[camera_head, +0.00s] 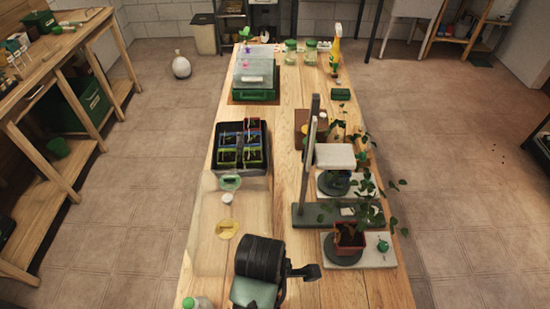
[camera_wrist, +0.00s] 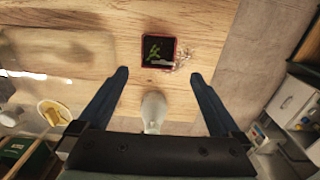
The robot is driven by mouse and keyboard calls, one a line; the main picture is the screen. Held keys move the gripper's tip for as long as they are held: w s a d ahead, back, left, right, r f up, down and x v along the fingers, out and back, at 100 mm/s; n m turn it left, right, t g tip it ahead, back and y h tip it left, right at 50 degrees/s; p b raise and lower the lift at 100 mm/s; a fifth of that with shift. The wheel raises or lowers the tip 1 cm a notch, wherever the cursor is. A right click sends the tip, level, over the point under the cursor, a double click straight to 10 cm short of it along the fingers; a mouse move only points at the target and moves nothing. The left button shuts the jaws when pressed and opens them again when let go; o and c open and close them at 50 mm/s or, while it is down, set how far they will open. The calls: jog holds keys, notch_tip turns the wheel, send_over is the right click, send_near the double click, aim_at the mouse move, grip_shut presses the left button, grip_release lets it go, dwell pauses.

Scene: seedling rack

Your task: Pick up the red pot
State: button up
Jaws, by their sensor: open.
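In the wrist view a square red pot (camera_wrist: 158,52) with dark soil and a small green seedling stands on the pale wooden table. My gripper (camera_wrist: 158,75) is open and empty. Its two dark fingers are spread wide on either side below the pot in the picture, apart from it. In the head view a red-rimmed pot (camera_head: 253,122) sits at the back right of a black tray (camera_head: 217,154), beside blue and green pots. I cannot tell whether it is the pot in the wrist view. The fingertips do not show clearly in the head view.
A red-brown pot (camera_head: 350,237) with a leafy plant stands at the right edge, near a grey upright frame (camera_head: 308,150). A green propagator (camera_head: 254,95) is farther back. Bare wood lies between the tray and the frame.

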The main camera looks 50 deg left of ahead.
notch_tip(320, 180, down, 12)
jog(key=shift+w+a+r+p, duration=0.1)
jog(key=shift+p, duration=0.4)
jog(key=c, duration=1.3)
